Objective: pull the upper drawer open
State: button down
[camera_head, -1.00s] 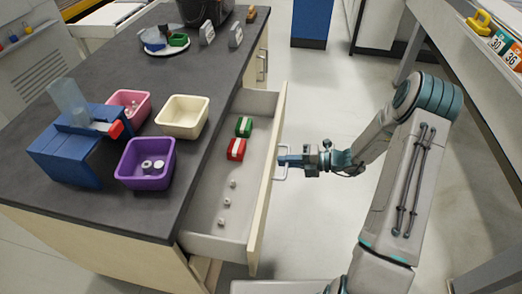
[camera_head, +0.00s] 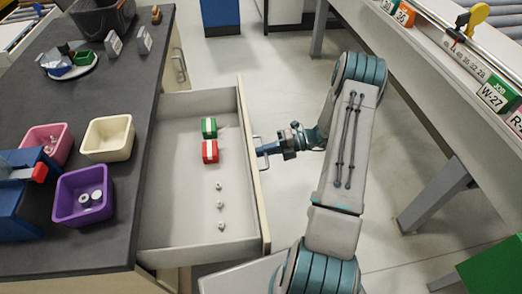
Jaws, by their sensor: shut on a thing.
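The upper drawer (camera_head: 183,228) stands well out of the dark-topped cabinet, with much of its inside showing. It holds a green-and-white block (camera_head: 209,127), a red-and-white block (camera_head: 210,151) and several small metal pieces (camera_head: 220,205). The drawer's front panel (camera_head: 251,180) faces right and carries a bar handle (camera_head: 263,157). My gripper (camera_head: 267,149) is at this handle, shut on it, with my arm reaching in from the right. The fingertips are small in the view and partly overlap the handle.
The worktop (camera_head: 130,150) bears a purple bin (camera_head: 84,196), a cream bin (camera_head: 108,138), a pink bin (camera_head: 47,141) and a blue device (camera_head: 18,205). A bench (camera_head: 440,110) runs along the right. Clear floor (camera_head: 295,195) lies between drawer and bench.

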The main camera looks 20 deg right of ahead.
jog(key=c, duration=1.6)
grip_release()
jog(key=shift+d, duration=0.1)
jog(key=v, duration=1.3)
jog(key=shift+d+r, duration=0.1)
jog(key=shift+d, duration=0.2)
